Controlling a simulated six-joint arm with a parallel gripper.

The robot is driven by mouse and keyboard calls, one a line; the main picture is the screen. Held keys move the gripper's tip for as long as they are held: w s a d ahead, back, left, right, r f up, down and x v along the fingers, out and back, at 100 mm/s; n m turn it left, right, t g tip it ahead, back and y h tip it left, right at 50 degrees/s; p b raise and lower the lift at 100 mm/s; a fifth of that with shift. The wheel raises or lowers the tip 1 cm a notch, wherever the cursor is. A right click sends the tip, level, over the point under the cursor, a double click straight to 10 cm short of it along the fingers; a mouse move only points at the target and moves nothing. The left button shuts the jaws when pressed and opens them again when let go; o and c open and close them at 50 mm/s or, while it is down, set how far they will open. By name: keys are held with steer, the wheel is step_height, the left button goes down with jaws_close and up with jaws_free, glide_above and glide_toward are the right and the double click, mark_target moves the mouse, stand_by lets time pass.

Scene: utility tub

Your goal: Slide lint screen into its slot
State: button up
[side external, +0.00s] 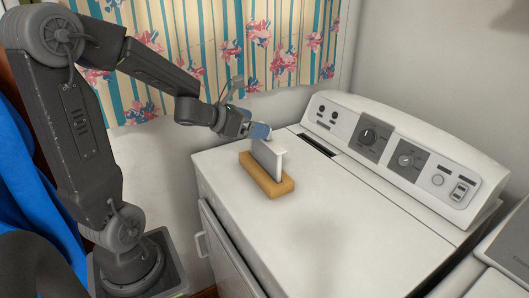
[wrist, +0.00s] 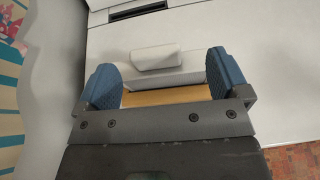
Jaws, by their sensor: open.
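The lint screen (side external: 267,157) is a thin white panel with a lip along its top. It stands upright in a tan wooden block (side external: 267,180) on the dryer top. In the wrist view the screen's lip (wrist: 156,57) and part of the block (wrist: 165,96) show between the jaws. My gripper (side external: 256,132) is at the screen's upper rear part. In the wrist view my gripper (wrist: 163,82) is open, with one blue finger on each side of the screen and gaps visible. The slot (side external: 315,145) is a dark narrow opening at the back of the dryer top; it also shows in the wrist view (wrist: 138,11).
The white dryer (side external: 330,215) has a raised control panel (side external: 395,150) with knobs just behind the slot. A striped floral curtain (side external: 210,45) hangs behind my arm. Another white appliance (side external: 508,258) stands at the right. The dryer top around the block is clear.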

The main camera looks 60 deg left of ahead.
glide_above(265, 151)
steer(key=w+a, duration=0.1)
steer(key=w, duration=0.1)
steer(key=shift+f, duration=1.4)
steer(key=shift+w+a, duration=0.1)
steer(key=shift+w, duration=0.05)
steer(key=c, duration=1.4)
